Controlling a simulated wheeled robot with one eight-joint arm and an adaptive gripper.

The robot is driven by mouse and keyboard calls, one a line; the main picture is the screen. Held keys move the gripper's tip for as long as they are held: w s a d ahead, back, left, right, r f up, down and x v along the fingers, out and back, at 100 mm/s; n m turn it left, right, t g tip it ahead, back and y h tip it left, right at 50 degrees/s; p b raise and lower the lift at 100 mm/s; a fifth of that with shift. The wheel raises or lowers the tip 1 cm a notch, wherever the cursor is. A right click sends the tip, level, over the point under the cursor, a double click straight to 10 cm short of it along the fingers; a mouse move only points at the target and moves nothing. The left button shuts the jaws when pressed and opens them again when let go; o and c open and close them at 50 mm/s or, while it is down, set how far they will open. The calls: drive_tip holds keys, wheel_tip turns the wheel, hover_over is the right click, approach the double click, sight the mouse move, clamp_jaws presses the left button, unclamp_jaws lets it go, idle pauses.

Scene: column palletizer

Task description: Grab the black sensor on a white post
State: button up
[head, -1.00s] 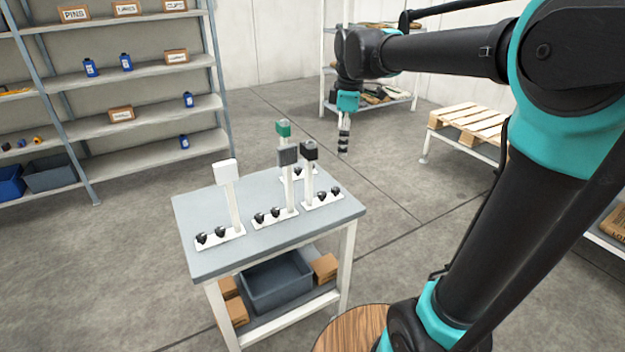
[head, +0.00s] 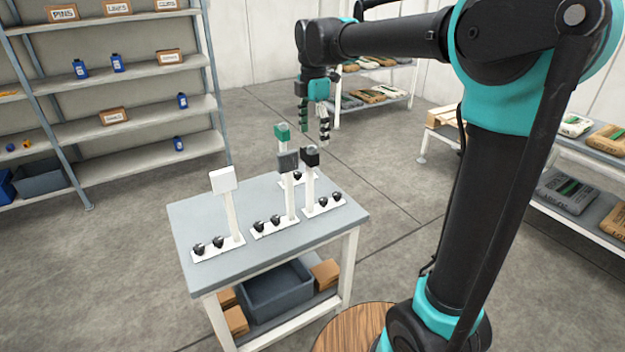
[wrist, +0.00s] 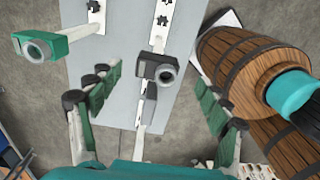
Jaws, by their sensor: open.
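The black sensor (head: 310,156) tops a white post on the table, right of a grey sensor (head: 288,161) and in front of a green one (head: 282,132). My gripper (head: 314,134) is open and empty, with its fingers pointing down above and behind the posts in the head view. In the wrist view, a dark sensor with a round lens (wrist: 158,70), which looks like the black one, shows between the spread fingers (wrist: 160,88). A grey block (wrist: 148,105) shows just below it, and the green sensor (wrist: 42,46) lies left. I see no contact.
A white sensor (head: 222,180) stands on its post at the table's left. Black knobs sit on the post bases. The grey table (head: 205,262) has a bin and cartons below. A shelf rack (head: 110,95) stands at left. Floor behind the table is clear.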

sight(313, 149)
drive_tip(key=shift+a+f, duration=0.1)
drive_tip(key=shift+f, duration=3.45)
clamp_jaws()
